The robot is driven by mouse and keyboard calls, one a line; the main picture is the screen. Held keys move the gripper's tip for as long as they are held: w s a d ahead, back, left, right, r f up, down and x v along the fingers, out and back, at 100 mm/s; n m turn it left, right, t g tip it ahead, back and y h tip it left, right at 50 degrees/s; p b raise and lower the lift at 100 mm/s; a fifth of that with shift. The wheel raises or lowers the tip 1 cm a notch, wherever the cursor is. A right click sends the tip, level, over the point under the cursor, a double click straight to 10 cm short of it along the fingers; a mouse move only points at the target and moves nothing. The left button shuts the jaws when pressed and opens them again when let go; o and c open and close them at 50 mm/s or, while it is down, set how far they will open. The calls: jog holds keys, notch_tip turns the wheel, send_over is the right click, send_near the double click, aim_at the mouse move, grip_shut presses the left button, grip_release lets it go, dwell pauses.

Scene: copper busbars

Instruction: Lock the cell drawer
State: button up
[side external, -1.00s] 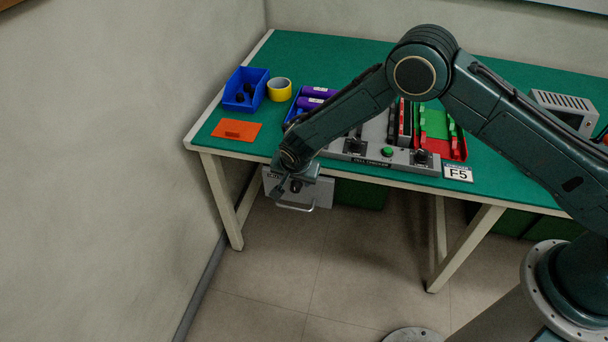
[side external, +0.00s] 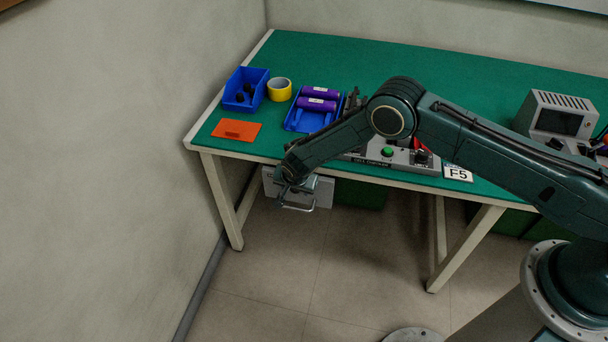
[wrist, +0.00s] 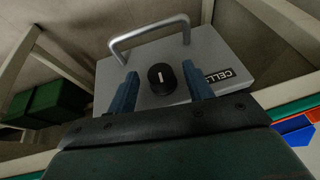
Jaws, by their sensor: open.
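The cell drawer (wrist: 210,60) is a grey front under the bench with a bar handle (wrist: 150,35) and a "CELL" label. A round black lock knob (wrist: 161,78) with a white line sits on it, below the handle in the wrist view. My gripper (wrist: 162,82) is open, with its two blue-grey fingers on either side of the knob. I cannot tell whether they touch it. In the side view my gripper (side external: 291,190) is in front of the drawer (side external: 325,190) and hides the knob. The drawer handle (side external: 298,208) shows below it.
The green bench (side external: 350,55) stands above the drawer. Near its left end are an orange card (side external: 237,130), a blue bin (side external: 240,85), yellow tape (side external: 279,89) and a blue tray (side external: 305,125) with purple cells. A control panel (side external: 400,158) lies along the front edge.

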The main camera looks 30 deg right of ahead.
jog(key=c, duration=1)
jog(key=shift+o, duration=0.2)
jog(key=shift+w+n+g+h, duration=0.3)
jog(key=shift+g+h, duration=0.4)
jog(key=shift+g, duration=0.1)
jog(key=shift+w+r+g+h, duration=0.1)
jog(key=shift+w+g+h, duration=0.2)
jog(key=shift+h, duration=0.1)
jog(key=shift+s+a, duration=0.1)
jog(key=shift+s+a+g, duration=0.15)
jog(key=shift+g, duration=0.15)
jog(key=o, duration=0.7)
jog(key=shift+o, duration=1.3)
